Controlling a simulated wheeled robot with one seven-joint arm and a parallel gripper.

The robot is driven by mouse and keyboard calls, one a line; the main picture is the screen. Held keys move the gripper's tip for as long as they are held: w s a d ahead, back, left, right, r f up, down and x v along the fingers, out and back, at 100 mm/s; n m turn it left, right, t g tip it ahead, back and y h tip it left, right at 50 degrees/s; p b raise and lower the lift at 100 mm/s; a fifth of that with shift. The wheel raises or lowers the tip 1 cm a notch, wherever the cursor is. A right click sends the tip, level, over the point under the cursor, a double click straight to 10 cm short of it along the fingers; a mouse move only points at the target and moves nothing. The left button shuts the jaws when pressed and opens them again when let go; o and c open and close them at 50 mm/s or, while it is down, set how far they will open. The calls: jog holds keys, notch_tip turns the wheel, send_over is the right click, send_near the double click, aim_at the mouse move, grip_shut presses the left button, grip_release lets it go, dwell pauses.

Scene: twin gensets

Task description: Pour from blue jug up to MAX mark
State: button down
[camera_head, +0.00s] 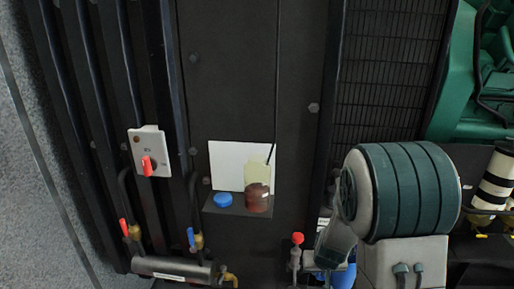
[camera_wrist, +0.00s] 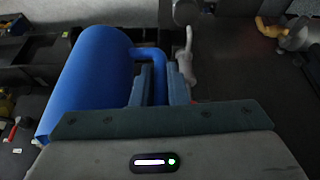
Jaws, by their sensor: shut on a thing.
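The blue jug (camera_wrist: 88,80) fills the left of the wrist view. My gripper (camera_wrist: 161,82) is shut on the jug's handle, with one finger on each side of it. In the head view only a small blue part of the jug (camera_head: 343,278) shows at the bottom edge, below my arm. A container (camera_head: 257,184) stands on a small dark ledge in front of a white card. Its upper part is pale yellow and see-through, and its lower part is reddish brown. The jug is apart from it, below and to the right. No MAX mark is legible.
A blue cap (camera_head: 222,200) lies on the ledge left of the container. A thin dark rod rises by the container. A red-knobbed valve (camera_head: 297,239) stands between container and jug. A switch box (camera_head: 149,152) with a red handle is at left.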

notch_tip(320, 180, up, 8)
jog(key=p, duration=0.7)
jog(key=shift+r, duration=0.25)
